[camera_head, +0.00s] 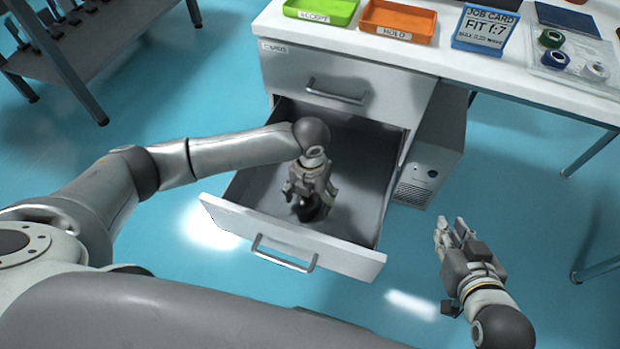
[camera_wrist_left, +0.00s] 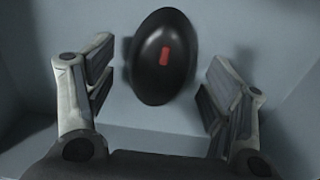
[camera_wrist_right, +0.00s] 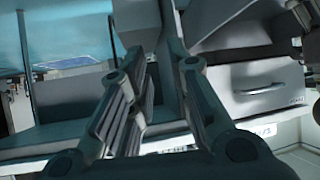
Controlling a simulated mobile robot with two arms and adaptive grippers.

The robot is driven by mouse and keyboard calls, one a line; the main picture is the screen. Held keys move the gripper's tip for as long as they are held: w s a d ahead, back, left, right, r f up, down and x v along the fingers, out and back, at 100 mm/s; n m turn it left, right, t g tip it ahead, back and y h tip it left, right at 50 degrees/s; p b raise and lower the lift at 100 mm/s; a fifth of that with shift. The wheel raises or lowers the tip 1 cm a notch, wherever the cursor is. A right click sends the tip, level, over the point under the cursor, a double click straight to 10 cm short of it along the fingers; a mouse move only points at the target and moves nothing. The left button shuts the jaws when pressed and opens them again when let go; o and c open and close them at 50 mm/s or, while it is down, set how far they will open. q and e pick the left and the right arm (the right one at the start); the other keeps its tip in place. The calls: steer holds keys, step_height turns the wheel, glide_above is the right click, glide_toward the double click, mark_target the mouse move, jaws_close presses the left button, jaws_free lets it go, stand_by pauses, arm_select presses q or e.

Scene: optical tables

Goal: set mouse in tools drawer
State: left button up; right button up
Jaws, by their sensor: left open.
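The black mouse with a red strip (camera_wrist_left: 162,60) lies on the floor of the open lower drawer (camera_head: 345,257). In the head view it shows only partly, as a dark shape (camera_head: 312,212) below my left gripper. My left gripper (camera_head: 308,197) reaches down inside the drawer. In the left wrist view its fingers (camera_wrist_left: 160,95) are spread, one on each side of the mouse and apart from it. My right gripper (camera_head: 455,232) is outside the drawer to the right, over the floor, empty, with its fingers apart.
The closed upper drawer (camera_head: 340,82) is above the open one. A grey computer case (camera_head: 432,160) stands right of the drawers. The white tabletop holds a green tray (camera_head: 320,10), an orange tray (camera_head: 398,20), a blue job card holder (camera_head: 484,32) and tape rolls (camera_head: 553,58).

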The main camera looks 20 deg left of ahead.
arm_select(q)
step_height(320, 180, up, 7)
steer(key=shift+p, duration=1.2)
step_height(320, 180, up, 4)
steer(key=shift+r+p, duration=0.2)
steer(key=shift+p, duration=0.5)
arm_select(e)
steer(key=s+d+f+g+h, duration=0.1)
steer(key=s+d+f+g, duration=0.1)
steer(key=s, duration=0.4)
steer(key=s+d+f+g+h, duration=0.1)
steer(key=s+d+f+g, duration=0.1)
steer(key=s+g, duration=0.3)
steer(key=shift+s+f+g, duration=0.3)
steer(key=shift+s+f, duration=0.3)
steer(key=shift+s, duration=0.25)
steer(key=shift+d, duration=0.1)
